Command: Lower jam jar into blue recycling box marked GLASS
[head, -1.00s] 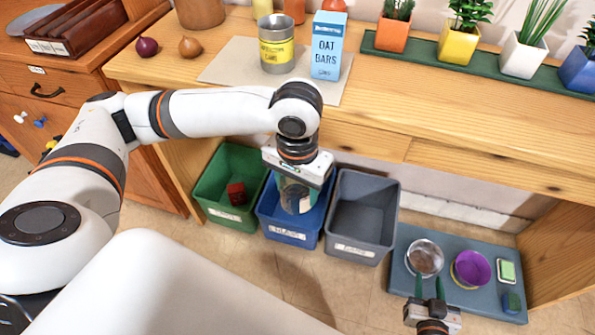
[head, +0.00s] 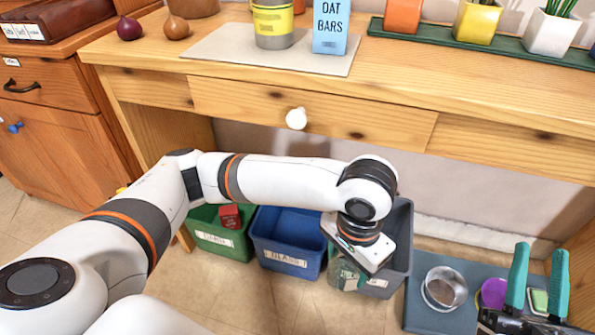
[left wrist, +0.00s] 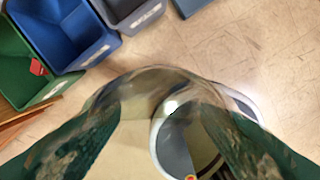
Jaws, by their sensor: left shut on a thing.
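My left gripper (head: 345,268) is shut on the clear glass jam jar (head: 346,276), which is partly hidden by my wrist in the head view. In the left wrist view the jar (left wrist: 135,90) fills the space between the dark green fingers. The jar is at the front of the grey box, to the right of the blue box and apart from it. The blue box (head: 288,263), labelled GLASS, stands on the floor, and its visible inside looks empty. It also shows at the upper left of the left wrist view (left wrist: 70,52). My right gripper (head: 538,268) is open and empty at the lower right.
A green box (head: 215,238) with a red item (head: 230,216) stands left of the blue one. A grey box (head: 400,245) stands right of it, partly behind my arm. A tray (head: 428,315) holds a metal bowl (head: 443,288) and a purple bowl (head: 493,292). The wooden table (head: 400,80) overhangs the boxes.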

